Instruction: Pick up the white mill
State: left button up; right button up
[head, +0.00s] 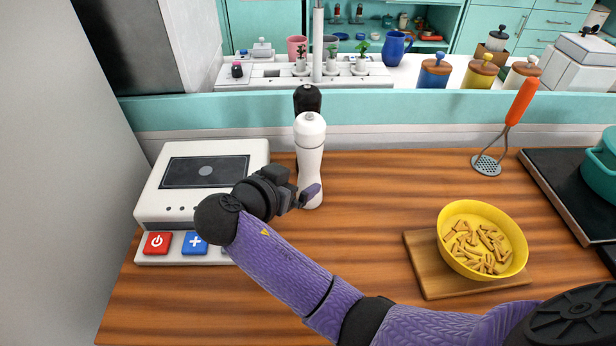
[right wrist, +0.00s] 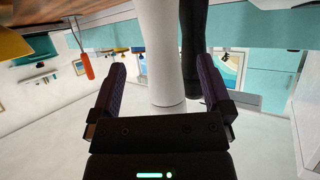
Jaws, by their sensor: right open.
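The white mill (head: 310,145) stands upright on the wooden counter, just in front of a black mill (head: 307,99). In the right wrist view, which looks upside down, the white mill (right wrist: 158,50) stands between the two spread purple fingers (right wrist: 160,72). The gripper is open, and I cannot tell whether a finger touches the mill. The black mill (right wrist: 193,50) is close beside it there, near the right finger. My left gripper is out of view.
A white appliance (head: 155,195) with a dark screen and coloured buttons stands left of the gripper. A yellow bowl (head: 444,222) of pasta-like pieces sits on a wooden board (head: 419,262) to the right. A red-handled masher (head: 518,103) is at the back right. The counter between is clear.

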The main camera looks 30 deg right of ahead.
aim_at(304, 176)
jog(key=b+x, duration=0.1)
jog(key=x, duration=0.4)
jog(key=shift+a, duration=0.1)
grip_shut()
